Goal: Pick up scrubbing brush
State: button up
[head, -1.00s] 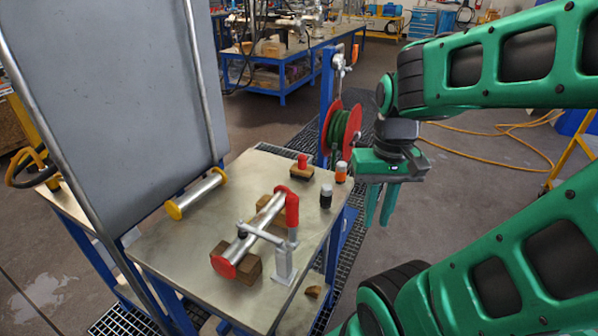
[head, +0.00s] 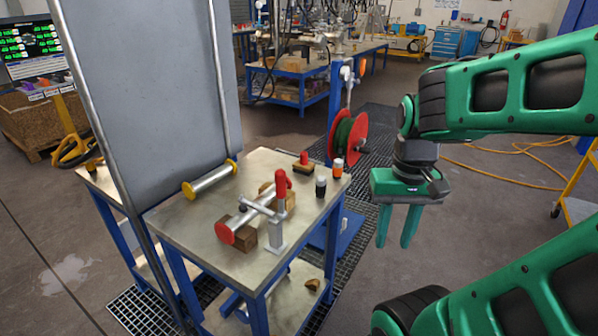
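The likely scrubbing brush is a small wooden block with a red knob (head: 304,161), lying at the back right of the metal-topped table (head: 190,232). Its underside is hard to make out. My gripper (head: 396,243) hangs to the right of the table, pointing down. Its two green fingers are apart with nothing between them. It is clear of the brush and touches nothing.
A black-and-white bottle (head: 320,187) and an orange-and-white one (head: 337,169) stand near the brush. A yellow-ended tube (head: 210,179) lies behind. A grey panel (head: 150,100) rises at left.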

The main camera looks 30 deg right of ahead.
aim_at(301, 166)
jog(key=u, duration=2.3)
jog(key=k, duration=1.7)
jog(key=z, duration=1.95)
jog(key=i, duration=1.05)
jog(key=z, duration=0.05)
